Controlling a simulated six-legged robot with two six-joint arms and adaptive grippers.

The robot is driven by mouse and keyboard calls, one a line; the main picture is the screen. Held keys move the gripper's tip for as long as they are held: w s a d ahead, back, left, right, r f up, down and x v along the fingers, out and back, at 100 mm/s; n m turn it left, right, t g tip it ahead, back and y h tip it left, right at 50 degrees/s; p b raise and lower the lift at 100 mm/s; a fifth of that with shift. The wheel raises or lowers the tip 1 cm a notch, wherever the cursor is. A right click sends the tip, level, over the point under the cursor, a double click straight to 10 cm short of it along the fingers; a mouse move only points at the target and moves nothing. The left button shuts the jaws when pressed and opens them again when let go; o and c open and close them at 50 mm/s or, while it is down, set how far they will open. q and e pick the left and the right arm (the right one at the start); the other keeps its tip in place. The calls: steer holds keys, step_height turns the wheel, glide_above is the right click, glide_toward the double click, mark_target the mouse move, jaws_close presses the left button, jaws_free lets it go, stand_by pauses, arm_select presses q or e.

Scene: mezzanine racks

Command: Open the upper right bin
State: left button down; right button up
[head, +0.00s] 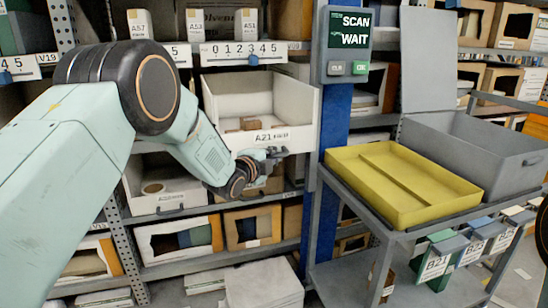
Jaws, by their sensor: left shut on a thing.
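The upper right bin (300,112) is white, labelled A21, and juts out from the rack with its open top showing. Small brown boxes (250,123) lie inside it. My left gripper (272,157) is at the lower front edge of this bin, under the label, shut on its handle, which the fingers mostly hide. My left arm comes in from the left and covers part of the rack. My right gripper is not in view.
A lower white bin (166,197) sits to the left below. A blue post (336,125) with a SCAN WAIT screen (349,31) stands close right of the open bin. A cart with a yellow tray (400,205) and a grey tote (495,165) is farther right.

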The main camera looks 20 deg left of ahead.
arm_select(q)
steer(key=shift+r, duration=0.1)
steer(key=c, duration=1.3)
jaws_free()
steer(key=shift+c, duration=0.2)
steer(key=v, duration=1.2)
